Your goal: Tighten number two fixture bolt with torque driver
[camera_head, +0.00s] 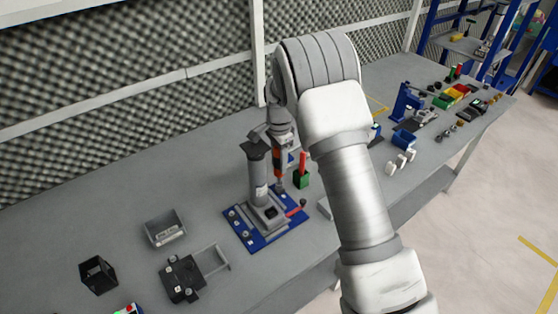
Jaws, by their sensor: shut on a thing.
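My gripper (281,134) is on the far side of my arm, above the work fixture. It is shut on the torque driver (279,162), a slim upright tool with an orange and dark body. The driver's tip points down toward the back right part of the fixture's blue base plate (247,238). I cannot tell whether the tip touches a bolt. The fixture carries a grey block with an upright grey, dark-topped cylinder (258,172) just left of the driver. Several small light bolt-like pieces sit along the plate's left side. Bolt numbers are not readable.
A grey bin (165,228), a black open box (98,274) and a dark device with a grey frame (184,278) stand left of the fixture. A green block with a red piece (302,174) is close behind the driver. Blue bins and tools fill the bench's far right.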

